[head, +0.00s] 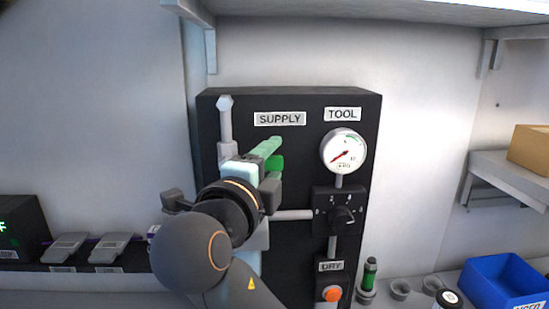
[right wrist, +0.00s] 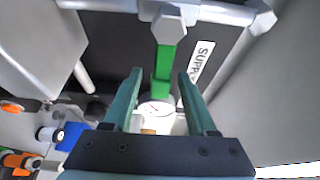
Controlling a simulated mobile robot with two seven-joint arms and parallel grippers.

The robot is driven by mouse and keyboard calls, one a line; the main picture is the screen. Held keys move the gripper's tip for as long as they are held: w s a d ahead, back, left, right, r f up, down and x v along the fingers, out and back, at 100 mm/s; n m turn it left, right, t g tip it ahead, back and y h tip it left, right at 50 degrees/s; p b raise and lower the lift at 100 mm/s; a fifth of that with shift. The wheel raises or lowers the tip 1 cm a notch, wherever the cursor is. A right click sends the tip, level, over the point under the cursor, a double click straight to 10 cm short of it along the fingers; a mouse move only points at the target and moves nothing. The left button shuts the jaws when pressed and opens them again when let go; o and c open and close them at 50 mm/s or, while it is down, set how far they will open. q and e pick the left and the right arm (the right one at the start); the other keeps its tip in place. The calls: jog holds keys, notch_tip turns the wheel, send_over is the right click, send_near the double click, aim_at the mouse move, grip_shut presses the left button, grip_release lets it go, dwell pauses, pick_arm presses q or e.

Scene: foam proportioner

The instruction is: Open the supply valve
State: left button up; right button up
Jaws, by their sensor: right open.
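The supply valve has a green handle (head: 275,163) under the SUPPLY label (head: 280,119) on the black panel (head: 290,99). In the head view, my right gripper (head: 268,150) is in front of the valve and hides most of it. In the right wrist view, the green handle (right wrist: 164,65) runs down from a grey hexagonal nut (right wrist: 168,26) into the gap between the fingers of the right gripper (right wrist: 160,73). The fingers are open, one on each side of the handle, with visible gaps. My left gripper is not in view.
Right of the valve are a round gauge (head: 343,151), a black dial (head: 342,215) and an orange button (head: 332,294). A grey pipe (head: 293,215) crosses the panel. A blue bin (head: 505,282) and a cardboard box (head: 530,146) are at the right. A shelf overhangs above.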

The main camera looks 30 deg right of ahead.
grip_shut()
dwell(0.5)
dwell(1.0)
